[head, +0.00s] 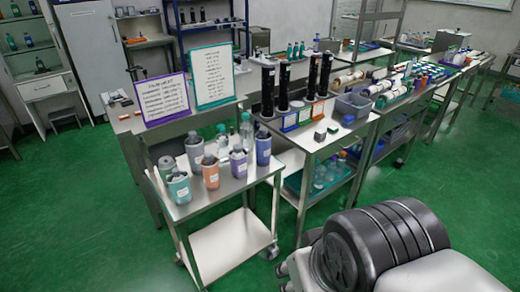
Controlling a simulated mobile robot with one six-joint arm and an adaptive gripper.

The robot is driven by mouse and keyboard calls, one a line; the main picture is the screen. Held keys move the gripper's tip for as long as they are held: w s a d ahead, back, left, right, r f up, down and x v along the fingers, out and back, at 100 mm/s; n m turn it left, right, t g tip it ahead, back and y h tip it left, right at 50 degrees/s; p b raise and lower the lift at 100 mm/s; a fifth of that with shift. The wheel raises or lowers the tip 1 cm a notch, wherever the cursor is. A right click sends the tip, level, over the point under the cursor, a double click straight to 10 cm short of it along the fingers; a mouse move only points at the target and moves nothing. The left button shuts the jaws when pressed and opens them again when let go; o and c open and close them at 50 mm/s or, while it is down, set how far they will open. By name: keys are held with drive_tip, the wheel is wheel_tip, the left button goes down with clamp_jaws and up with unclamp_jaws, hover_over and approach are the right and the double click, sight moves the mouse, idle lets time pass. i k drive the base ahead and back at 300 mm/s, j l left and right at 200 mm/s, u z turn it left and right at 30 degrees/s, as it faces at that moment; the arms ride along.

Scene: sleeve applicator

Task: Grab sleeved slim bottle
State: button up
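A steel cart (222,199) stands left of centre. On its top are several containers with dark-topped items in them: a teal-banded one (179,191), an orange one (210,176), a purple one (239,167), a blue one (263,152) and a grey one (194,151). Clear slim bottles (246,131) stand behind them at the cart's back. Which of these, if any, is the sleeved slim bottle is too small to tell. My gripper is out of view; only dark and white parts of my arm show at the bottom right.
A steel bench (318,145) right of the cart carries tall black cylinders (267,91) on coloured bases and a grey bin (353,105). A teal tray (312,181) of clear bottles sits on its lower shelf. Two signs (162,99) stand behind the cart. Green floor (80,235) is open at left.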

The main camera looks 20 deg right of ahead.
sight(209, 164)
drive_tip(key=i+j+z, duration=0.1)
drive_tip(key=i+j, duration=0.35)
drive_tip(key=j, duration=0.2)
drive_tip(key=i+j+z, duration=0.25)
drive_tip(key=i+j, duration=0.2)
drive_tip(key=j, duration=0.2)
drive_tip(key=i+j, duration=0.2)
drive_tip(key=j, duration=0.2)
drive_tip(key=i+j+z, duration=0.15)
drive_tip(key=j, duration=0.2)
